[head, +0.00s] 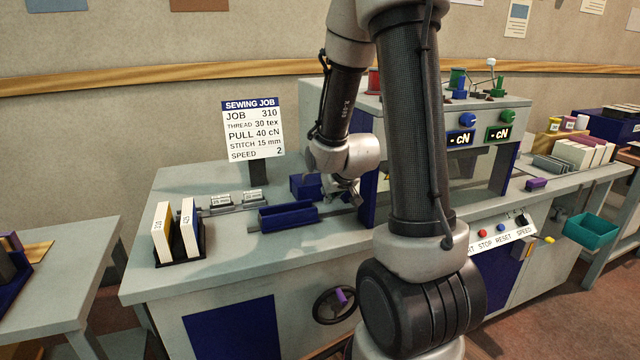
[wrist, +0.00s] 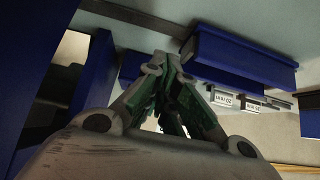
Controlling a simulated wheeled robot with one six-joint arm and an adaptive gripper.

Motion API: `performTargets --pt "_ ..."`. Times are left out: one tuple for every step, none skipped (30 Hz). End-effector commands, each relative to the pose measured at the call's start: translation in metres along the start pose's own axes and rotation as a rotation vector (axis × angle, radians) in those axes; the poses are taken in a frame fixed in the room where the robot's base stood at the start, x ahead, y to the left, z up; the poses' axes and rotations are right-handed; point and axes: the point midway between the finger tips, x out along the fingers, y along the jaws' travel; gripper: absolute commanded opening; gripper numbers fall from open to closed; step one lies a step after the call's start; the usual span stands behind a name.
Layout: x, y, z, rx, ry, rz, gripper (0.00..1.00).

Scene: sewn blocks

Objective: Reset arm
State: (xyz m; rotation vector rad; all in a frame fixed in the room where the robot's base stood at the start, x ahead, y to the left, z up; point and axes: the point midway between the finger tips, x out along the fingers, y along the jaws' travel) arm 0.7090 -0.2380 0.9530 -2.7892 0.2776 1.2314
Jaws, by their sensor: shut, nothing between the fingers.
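My arm reaches over the grey sewing bench, and my gripper (head: 345,190) hangs at its end just above the bench top. It is close beside a small blue block (head: 305,186) and right of a blue tray (head: 287,217). In the wrist view, my gripper (wrist: 172,68) has its fingers together with nothing between them. A blue open-topped part (wrist: 240,58) lies beyond the fingertips there. My arm hides part of the machine's front and middle.
Numbered white blocks (head: 163,232) stand in a dark rack at left. The machine housing (head: 510,120) with dials is at right, close to my arm. A teal bin (head: 590,229) hangs at far right. A handwheel (head: 335,304) is on the front.

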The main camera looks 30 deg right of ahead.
Motion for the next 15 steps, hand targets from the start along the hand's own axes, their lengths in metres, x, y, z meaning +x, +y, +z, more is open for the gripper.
performTargets --pt "-0.001 0.000 0.004 0.000 -0.001 0.000 0.00" --pt "-0.002 0.000 0.005 0.000 -0.001 0.000 0.00" --pt "-0.002 0.000 0.005 0.000 0.000 0.000 0.00" --pt "-0.003 0.000 0.006 0.000 0.000 0.000 0.00" --pt "-0.003 0.000 0.006 0.000 0.000 0.000 0.00" --pt "-0.003 0.000 0.006 0.000 0.000 0.000 0.00" --pt "-0.003 0.000 0.007 0.000 -0.003 0.000 0.00" --pt "-0.003 0.000 0.009 0.000 -0.012 0.000 0.00" --pt "-0.003 0.000 0.013 0.001 -0.031 0.000 0.00" --pt "-0.003 0.000 0.019 0.001 -0.055 -0.001 0.00" --pt "-0.003 0.000 0.026 0.001 -0.084 -0.001 0.00" --pt "-0.004 0.000 0.037 0.001 -0.134 -0.001 0.00" --pt "-0.006 0.000 0.048 0.001 -0.177 -0.001 0.00" --pt "-0.008 -0.001 0.059 0.001 -0.226 -0.002 0.00" --pt "-0.014 -0.001 0.073 0.001 -0.292 -0.002 0.00"
